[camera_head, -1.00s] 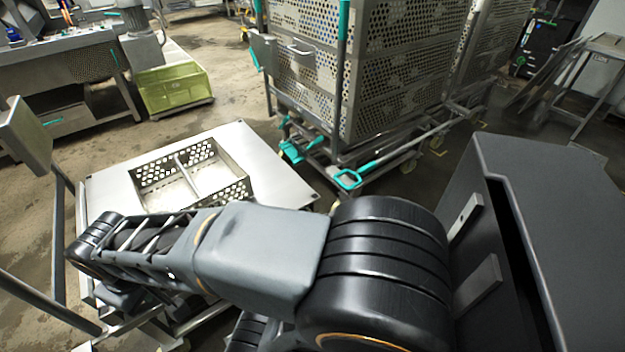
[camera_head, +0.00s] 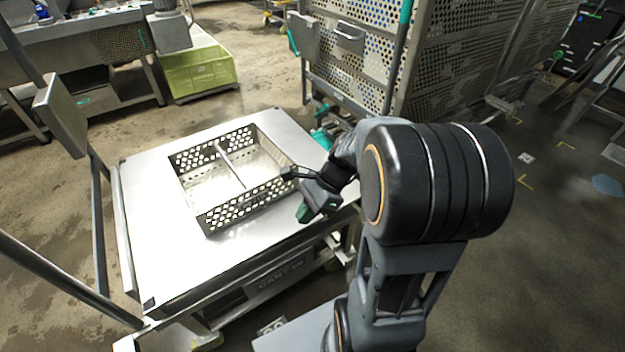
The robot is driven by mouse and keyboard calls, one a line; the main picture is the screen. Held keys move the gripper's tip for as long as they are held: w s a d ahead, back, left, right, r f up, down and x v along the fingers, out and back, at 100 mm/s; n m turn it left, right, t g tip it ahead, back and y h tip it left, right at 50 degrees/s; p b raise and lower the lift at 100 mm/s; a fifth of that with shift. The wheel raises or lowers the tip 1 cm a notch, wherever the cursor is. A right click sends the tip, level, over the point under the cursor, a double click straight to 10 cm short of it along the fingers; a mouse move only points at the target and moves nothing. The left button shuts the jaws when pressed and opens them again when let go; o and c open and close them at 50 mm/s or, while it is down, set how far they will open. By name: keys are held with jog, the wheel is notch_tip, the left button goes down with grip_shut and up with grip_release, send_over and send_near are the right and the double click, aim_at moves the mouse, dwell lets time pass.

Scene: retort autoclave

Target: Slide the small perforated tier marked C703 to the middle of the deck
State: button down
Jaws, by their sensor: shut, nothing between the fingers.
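The small perforated tier (camera_head: 243,203) is a shallow metal tray with holes in its walls and a bar across its middle. It sits on the flat steel deck (camera_head: 155,259) of a cart, towards the deck's back and right. No C703 mark is legible. My gripper (camera_head: 290,174) is shut and empty at the tier's right side, close to its right wall near the front corner. I cannot tell whether the fingertips touch the wall. Part of that right side is hidden behind the gripper.
Bare deck lies in front of and left of the tier. The cart has an upright handle frame with a grey box (camera_head: 60,115) on its left. A tall perforated cage (camera_head: 455,65) stands behind at the right. A yellow-green crate (camera_head: 198,72) stands at the back.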

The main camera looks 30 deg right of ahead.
jog(key=w+d+f+m+t+y+b, duration=0.1)
jog(key=d+m+t, duration=0.3)
jog(key=m, duration=0.4)
jog(key=w+d+f+m+t+y+b, duration=0.1)
jog(key=w+d+f+m+t+y, duration=0.2)
jog(key=d+m, duration=0.3)
jog(key=w+d+f+m+t+y+b, duration=0.1)
jog(key=w+d+f+m+t, duration=0.3)
jog(key=m, duration=0.7)
jog(key=shift+d+m+t+y, duration=0.3)
jog(key=shift+d+t+y, duration=0.1)
jog(key=shift+d+t, duration=0.5)
jog(key=b+x, duration=0.3)
jog(key=x, duration=0.5)
jog(key=shift+w+a, duration=0.2)
jog(key=shift+w, duration=0.05)
jog(key=w+b, duration=0.2)
jog(key=w, duration=0.1)
jog(key=shift+a, duration=0.3)
jog(key=shift+w, duration=0.65)
jog(key=shift+r, duration=0.1)
